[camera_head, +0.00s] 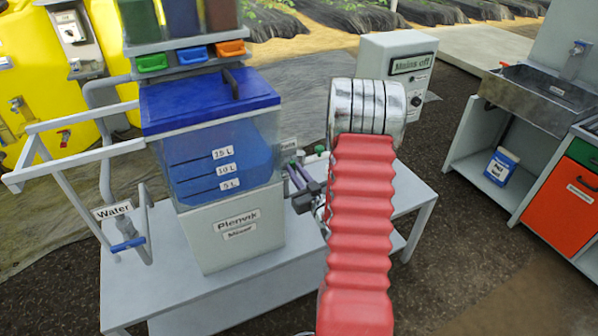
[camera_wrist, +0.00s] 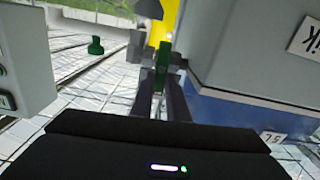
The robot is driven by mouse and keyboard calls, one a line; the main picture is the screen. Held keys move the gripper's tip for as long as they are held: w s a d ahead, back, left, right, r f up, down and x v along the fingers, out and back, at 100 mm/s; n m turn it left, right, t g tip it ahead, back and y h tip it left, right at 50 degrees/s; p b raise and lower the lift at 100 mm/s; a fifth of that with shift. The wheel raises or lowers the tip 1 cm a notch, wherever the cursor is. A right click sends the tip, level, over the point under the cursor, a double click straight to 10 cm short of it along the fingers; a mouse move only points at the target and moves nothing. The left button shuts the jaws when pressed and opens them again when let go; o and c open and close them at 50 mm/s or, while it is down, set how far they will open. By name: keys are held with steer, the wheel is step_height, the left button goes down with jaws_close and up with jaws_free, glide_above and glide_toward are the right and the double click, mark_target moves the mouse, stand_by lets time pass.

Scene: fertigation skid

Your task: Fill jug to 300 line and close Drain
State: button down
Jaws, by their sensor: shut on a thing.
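The mixer tank (camera_head: 232,150) has a blue lid and blue liquid behind 15 L, 10 L and 5 L marks; part of it shows in the wrist view (camera_wrist: 250,50). My gripper (camera_wrist: 163,75) is shut on a narrow green handle (camera_wrist: 161,70) beside the tank. In the head view my gripper (camera_head: 309,196) is small and dark at the tank's right side, largely hidden by my red arm. A small label there is partly covered and unreadable. I cannot make out the jug or its 300 line in either view.
A grey bench (camera_head: 130,290) carries the tank. A white frame and a Water valve with a blue handle (camera_head: 128,244) stand at left. The Mains off box (camera_head: 396,75) is behind my arm; a sink (camera_head: 535,90) is at right.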

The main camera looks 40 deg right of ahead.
steer(key=shift+a+n, duration=0.1)
steer(key=shift+n, duration=1.1)
steer(key=c, duration=1.7)
jaws_free()
